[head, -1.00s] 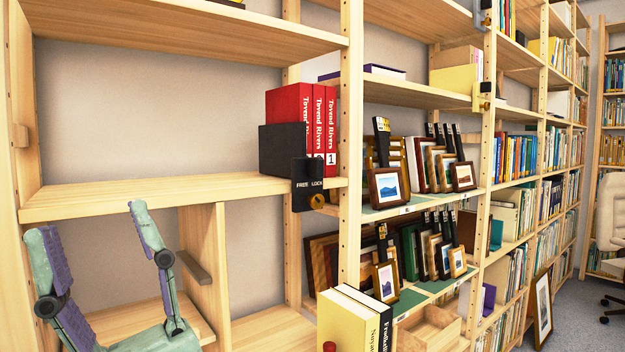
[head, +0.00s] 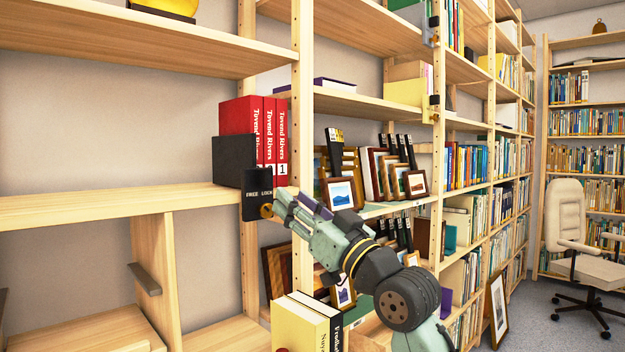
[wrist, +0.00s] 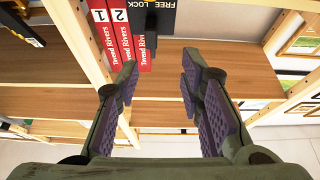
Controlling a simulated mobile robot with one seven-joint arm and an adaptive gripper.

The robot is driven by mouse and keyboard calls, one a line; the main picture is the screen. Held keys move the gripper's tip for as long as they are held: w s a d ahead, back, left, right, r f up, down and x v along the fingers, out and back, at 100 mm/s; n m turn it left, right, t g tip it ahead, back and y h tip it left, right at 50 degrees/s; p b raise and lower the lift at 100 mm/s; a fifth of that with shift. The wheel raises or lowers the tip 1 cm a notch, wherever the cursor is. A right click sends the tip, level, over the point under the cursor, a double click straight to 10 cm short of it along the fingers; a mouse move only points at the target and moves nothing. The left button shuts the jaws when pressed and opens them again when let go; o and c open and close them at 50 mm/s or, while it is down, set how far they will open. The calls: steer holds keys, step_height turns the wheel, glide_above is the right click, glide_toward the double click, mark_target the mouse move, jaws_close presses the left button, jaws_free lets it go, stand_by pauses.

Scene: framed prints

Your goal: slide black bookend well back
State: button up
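The black bookend (head: 228,158) stands on the middle shelf (head: 120,208), at the left end of the red "Tovend Rivers" books (head: 268,140). Its front plate, marked FREE LOCK (head: 257,185), hangs over the shelf's front edge, with a brass knob at its lower corner. My gripper (head: 285,212) is in front of the shelf, just right of and slightly below this plate. In the wrist view my gripper (wrist: 158,78) is open and empty, its purple-padded fingers apart. The dark bookend plate (wrist: 215,20) and the red books (wrist: 118,32) show beyond the fingertips.
A wooden upright (head: 303,130) stands just right of the red books. Framed pictures (head: 340,193) fill the shelves right of it. Yellow and black books (head: 305,322) are below my arm. The middle shelf left of the bookend is clear.

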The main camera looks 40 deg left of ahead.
mark_target(270, 176)
steer(key=p+x, duration=0.1)
steer(key=x, duration=0.2)
steer(key=w+p+x, duration=0.1)
steer(key=x, duration=0.3)
steer(key=p+x, duration=0.2)
steer(key=x, duration=0.1)
steer(key=shift+w+a, duration=0.15)
jaws_close()
stand_by(0.7)
